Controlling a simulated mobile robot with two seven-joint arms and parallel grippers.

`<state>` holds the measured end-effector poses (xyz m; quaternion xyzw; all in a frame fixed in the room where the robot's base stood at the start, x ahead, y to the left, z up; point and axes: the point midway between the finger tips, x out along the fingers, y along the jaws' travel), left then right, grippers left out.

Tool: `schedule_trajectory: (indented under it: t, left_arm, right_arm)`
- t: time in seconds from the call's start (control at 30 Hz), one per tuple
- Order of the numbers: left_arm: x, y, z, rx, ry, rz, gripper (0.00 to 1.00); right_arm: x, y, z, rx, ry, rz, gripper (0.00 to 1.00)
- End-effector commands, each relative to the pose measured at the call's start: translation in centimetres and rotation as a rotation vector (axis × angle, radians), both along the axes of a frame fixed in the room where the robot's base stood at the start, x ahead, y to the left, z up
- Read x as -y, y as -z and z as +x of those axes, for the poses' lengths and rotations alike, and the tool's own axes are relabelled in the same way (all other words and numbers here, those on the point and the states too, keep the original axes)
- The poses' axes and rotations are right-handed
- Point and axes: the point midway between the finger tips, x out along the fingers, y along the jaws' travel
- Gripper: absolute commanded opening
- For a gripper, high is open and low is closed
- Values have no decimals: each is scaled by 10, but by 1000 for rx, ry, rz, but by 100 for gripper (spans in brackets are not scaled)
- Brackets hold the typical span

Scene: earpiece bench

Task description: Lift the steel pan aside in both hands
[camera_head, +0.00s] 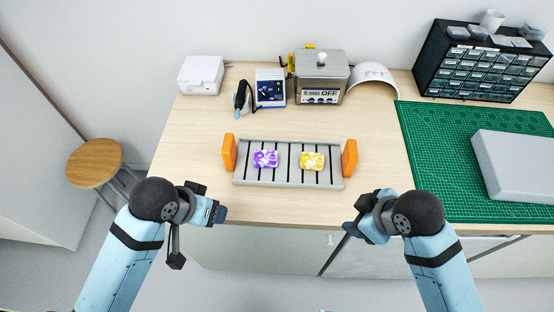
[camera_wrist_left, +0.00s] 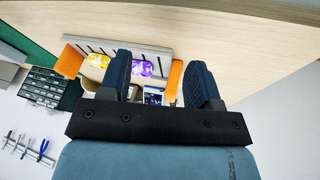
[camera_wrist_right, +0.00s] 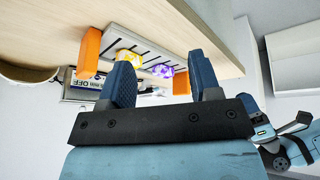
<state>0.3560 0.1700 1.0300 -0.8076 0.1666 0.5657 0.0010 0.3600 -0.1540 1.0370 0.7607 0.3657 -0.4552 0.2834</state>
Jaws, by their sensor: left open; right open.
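The steel pan (camera_head: 288,185) is a shallow grey tray with dark slots and an orange grip at each end. It lies flat in the middle of the bench. A purple-and-white piece (camera_head: 265,158) and a yellow-and-white piece (camera_head: 312,161) lie on it. My left gripper (camera_head: 222,212) is open and empty, in front of the pan's left orange grip (camera_head: 229,152) and apart from it. My right gripper (camera_head: 350,228) is open and empty, in front of the right orange grip (camera_head: 349,158) and apart from it. The pan also shows beyond the fingers in both wrist views.
Behind the pan stand a white box (camera_head: 201,75), a blue-and-white device (camera_head: 270,88), a steel bath reading "5 min OFF" (camera_head: 321,75) and a white curved shell (camera_head: 373,78). A green mat (camera_head: 440,150) with a grey case (camera_head: 520,165) lies right. The bench left of the pan is clear.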

Motion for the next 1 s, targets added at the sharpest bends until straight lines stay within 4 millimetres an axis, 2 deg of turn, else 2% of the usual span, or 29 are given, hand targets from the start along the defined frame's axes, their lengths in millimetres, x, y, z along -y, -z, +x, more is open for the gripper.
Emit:
schedule_trajectory:
  t: [0.03,0.2,0.3,0.4,0.53,0.7,0.83,1.0]
  left_arm:
    - [12,-5,14,0,22,-14,57]
    - [49,-15,53,-47,80,-51,57]
    - [63,-21,74,-91,97,-44,57]
    - [69,-26,95,-139,94,-14,57]
    - [66,-35,125,-202,56,47,57]
    - [44,-50,164,-276,-52,140,57]
    - [24,-64,189,-315,-146,193,57]
    - [7,-76,206,-341,-225,229,57]
  right_arm:
    - [-13,-6,14,34,-120,-18,57]
    - [-55,-17,49,140,-593,-102,57]
    - [-71,-21,68,192,-876,-174,57]
    - [-77,-25,87,226,-1142,-255,57]
    - [-70,-30,116,242,-1459,-361,57]
    - [-41,-42,158,211,-1802,-470,57]
    - [-15,-54,183,175,-1976,-512,57]
    - [6,-65,202,147,-2094,-531,57]
